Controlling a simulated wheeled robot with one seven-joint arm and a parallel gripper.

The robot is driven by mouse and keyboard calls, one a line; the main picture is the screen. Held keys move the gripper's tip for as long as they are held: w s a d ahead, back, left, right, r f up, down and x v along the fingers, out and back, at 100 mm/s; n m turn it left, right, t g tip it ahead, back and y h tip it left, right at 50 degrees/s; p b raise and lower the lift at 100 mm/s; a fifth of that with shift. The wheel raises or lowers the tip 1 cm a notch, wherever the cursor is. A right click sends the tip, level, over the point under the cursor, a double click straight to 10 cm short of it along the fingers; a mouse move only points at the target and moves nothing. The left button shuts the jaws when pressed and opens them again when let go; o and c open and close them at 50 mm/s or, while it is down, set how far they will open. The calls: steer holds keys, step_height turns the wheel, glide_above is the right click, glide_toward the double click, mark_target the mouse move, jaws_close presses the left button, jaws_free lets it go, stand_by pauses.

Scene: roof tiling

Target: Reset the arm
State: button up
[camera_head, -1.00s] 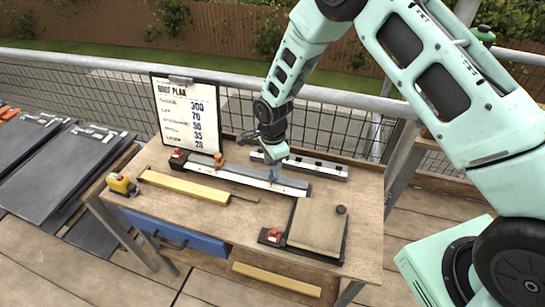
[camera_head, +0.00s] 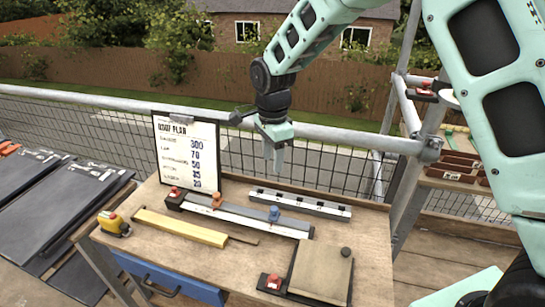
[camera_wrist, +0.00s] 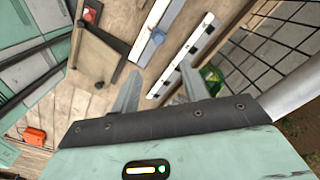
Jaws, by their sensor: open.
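My gripper (camera_head: 273,158) hangs in the air above the back of the wooden workbench (camera_head: 255,260), fingers pointing down. It is open and empty; in the wrist view its two fingers (camera_wrist: 158,95) stand apart with nothing between them. Below it on the bench lies a long rail with a blue slider (camera_head: 274,214) and an orange slider (camera_head: 217,200). The blue slider also shows in the wrist view (camera_wrist: 158,37). My gripper is clear of both sliders.
A clipboard (camera_head: 187,152) stands at the bench's back left. A second rail (camera_head: 300,204), a yellow bar (camera_head: 180,227), a yellow tape measure (camera_head: 113,224) and a square board (camera_head: 321,273) lie on the bench. A metal guardrail (camera_head: 330,134) runs behind. Dark slates (camera_head: 60,200) lie left.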

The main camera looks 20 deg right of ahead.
steer(key=shift+r, duration=0.2)
steer(key=s+a+r+n, duration=0.1)
steer(key=s+r+n, duration=0.2)
steer(key=s+n, duration=0.8)
steer(key=s+a+r+n, duration=0.1)
steer(key=s+r+n, duration=0.1)
steer(key=s+n, duration=1)
steer(key=s, duration=0.9)
steer(key=shift+s+a+r+n+y, duration=0.25)
steer(key=shift+r+n+y, duration=0.05)
steer(key=shift+r, duration=0.1)
